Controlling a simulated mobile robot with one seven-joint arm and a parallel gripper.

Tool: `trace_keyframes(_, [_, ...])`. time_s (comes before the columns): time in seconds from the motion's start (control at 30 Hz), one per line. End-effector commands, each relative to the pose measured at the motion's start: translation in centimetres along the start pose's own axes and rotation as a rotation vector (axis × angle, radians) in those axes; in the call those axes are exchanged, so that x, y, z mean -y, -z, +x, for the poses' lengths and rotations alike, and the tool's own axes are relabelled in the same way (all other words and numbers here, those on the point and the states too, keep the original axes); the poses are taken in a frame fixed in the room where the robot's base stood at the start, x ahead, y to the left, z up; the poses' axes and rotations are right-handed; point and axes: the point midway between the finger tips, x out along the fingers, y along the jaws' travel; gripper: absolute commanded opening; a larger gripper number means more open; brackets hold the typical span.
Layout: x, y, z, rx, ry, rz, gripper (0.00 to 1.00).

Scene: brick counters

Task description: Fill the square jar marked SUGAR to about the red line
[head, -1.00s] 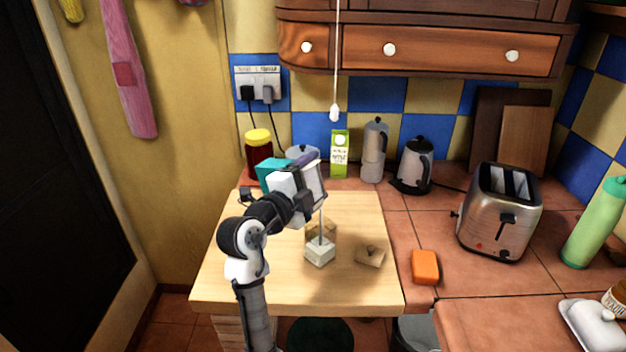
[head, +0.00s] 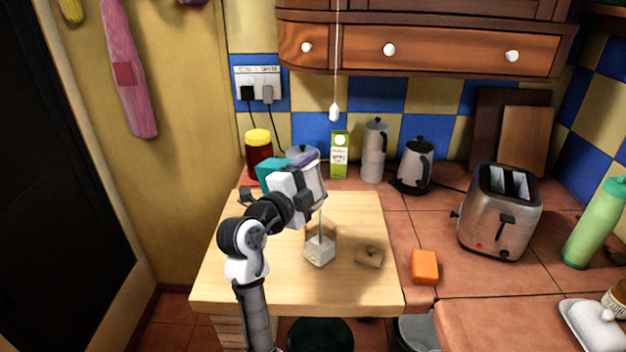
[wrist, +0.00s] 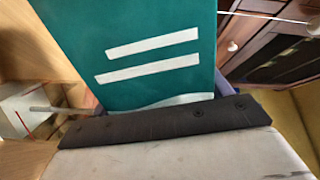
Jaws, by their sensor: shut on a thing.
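My gripper (head: 308,192) is shut on a teal carton with white stripes (wrist: 160,50), which also shows in the head view (head: 272,176). The carton is tilted above the wooden board. A thin pale stream runs from beside my gripper down into the square clear jar (head: 320,250). The jar stands upright on the board, with white contents in its lower part. In the wrist view the jar (wrist: 22,112) shows at the left edge with a red line on its wall. I cannot make out the SUGAR marking.
A small tan block-like thing with a knob (head: 370,256) lies right of the jar on the board (head: 230,270). An orange sponge (head: 424,267) and a toaster (head: 499,215) are further right. A red jar with a yellow lid (head: 259,153) stands behind.

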Motion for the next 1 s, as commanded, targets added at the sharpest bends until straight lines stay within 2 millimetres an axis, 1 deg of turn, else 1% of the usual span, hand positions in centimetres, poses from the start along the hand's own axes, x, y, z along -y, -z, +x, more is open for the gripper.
trace_keyframes(0.47, [0.55,0.4,0.13,-0.004,0.008,0.024,0.31])
trace_keyframes(1.0, [0.13,0.25,-0.01,0.0,0.002,0.036,0.31])
